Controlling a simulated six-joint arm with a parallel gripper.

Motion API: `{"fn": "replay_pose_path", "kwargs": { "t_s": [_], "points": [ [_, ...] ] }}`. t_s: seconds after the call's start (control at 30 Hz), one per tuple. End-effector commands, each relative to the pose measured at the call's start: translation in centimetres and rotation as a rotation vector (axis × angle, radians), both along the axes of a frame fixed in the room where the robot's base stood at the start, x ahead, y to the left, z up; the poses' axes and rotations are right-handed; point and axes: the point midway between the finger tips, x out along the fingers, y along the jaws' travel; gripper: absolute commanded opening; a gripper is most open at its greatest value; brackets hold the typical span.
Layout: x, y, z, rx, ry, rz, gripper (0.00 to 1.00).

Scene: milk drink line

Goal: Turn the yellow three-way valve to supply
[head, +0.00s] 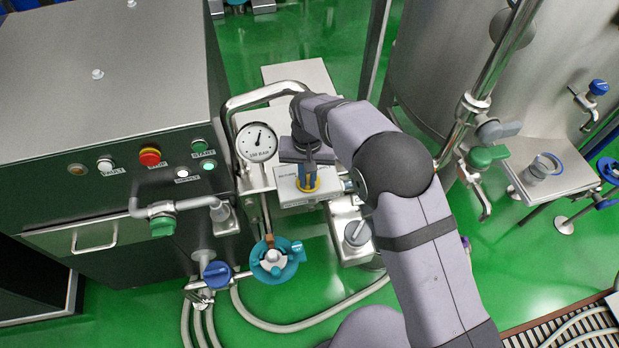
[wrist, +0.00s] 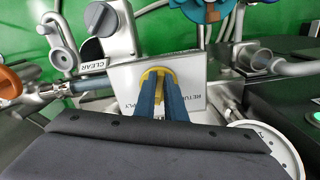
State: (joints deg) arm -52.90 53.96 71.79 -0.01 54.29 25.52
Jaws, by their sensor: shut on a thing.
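The yellow three-way valve (head: 308,185) sits on a light label plate (head: 290,198) below the pressure gauge, in the middle of the head view. In the wrist view the yellow valve (wrist: 158,73) shows at the tips of two blue fingers, on the white plate (wrist: 127,78). The plate's lettering is upside down there; RETURN and part of SUPPLY can be read at its right. My gripper (head: 306,176) comes down from above and is shut on the valve's handle. The fingers cover most of the handle, so I cannot tell which way it points.
A round gauge (head: 257,142) and a bent steel pipe stand close to the left of my gripper. A grey knob (head: 357,232) is just below right. A teal valve (head: 274,259) and a blue knob (head: 216,273) are lower left. A control cabinet fills the left.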

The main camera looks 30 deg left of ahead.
Motion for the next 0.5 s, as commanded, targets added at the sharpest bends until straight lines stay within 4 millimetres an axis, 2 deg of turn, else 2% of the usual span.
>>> {"fn": "replay_pose_path", "kwargs": {
  "t_s": [0.2,0.5],
  "points": [
    [-0.08,0.37,0.06,0.002,-0.002,-0.197,0.00],
    [-0.08,0.71,0.12,0.004,-0.003,-0.397,0.00]
  ]
}}
